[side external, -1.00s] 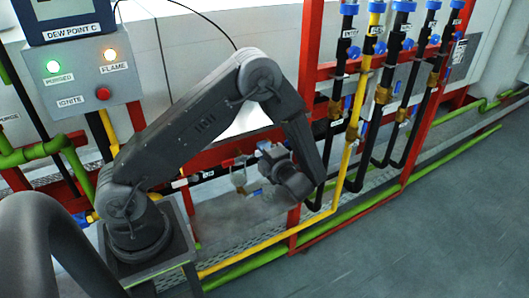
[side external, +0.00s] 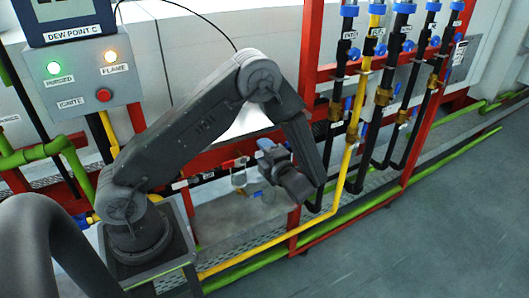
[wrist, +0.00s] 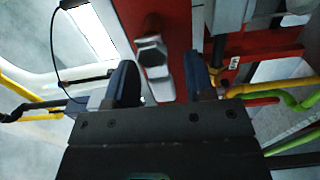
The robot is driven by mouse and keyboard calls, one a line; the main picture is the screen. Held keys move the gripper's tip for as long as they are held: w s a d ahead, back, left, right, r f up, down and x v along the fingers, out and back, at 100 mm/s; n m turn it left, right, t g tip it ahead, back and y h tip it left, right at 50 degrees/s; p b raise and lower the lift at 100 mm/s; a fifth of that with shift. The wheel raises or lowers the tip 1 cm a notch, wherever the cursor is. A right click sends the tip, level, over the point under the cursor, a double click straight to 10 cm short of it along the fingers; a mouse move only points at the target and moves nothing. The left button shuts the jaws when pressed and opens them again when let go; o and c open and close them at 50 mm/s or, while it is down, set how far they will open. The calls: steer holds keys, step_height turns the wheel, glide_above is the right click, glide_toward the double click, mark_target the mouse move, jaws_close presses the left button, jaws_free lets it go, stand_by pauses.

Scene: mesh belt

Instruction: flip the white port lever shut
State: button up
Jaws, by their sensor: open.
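The white port lever (wrist: 158,82) shows in the wrist view as a pale piece with a dark hexagonal face, in front of a red beam. It lies between the two fingers of my gripper (wrist: 159,68) in that picture. The fingers are apart with nothing held; whether either touches the lever I cannot tell.
A row of black pipes and one yellow pipe (side external: 360,115) with blue and brass valves stands right of my gripper. A red frame (side external: 310,60) is close by. A grey control box (side external: 82,85) stands at the left. The grey floor (side external: 440,220) at right is clear.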

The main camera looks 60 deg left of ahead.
steer(key=d, duration=1.4)
steer(key=shift+a, duration=0.1)
steer(key=s+d+r+m+t+h, duration=0.1)
steer(key=s+r+m+h, duration=0.7)
steer(key=m, duration=1)
steer(key=s+d+r+m+t+h, duration=0.1)
steer(key=s+r+m+t+h, duration=0.3)
steer(key=m, duration=1.3)
steer(key=s+r+h, duration=0.4)
steer(key=r+h, duration=0.2)
steer(key=r, duration=0.1)
steer(key=shift+s+d+m+t, duration=0.2)
steer(key=shift+d+m+t, duration=0.1)
steer(key=shift+m, duration=0.1)
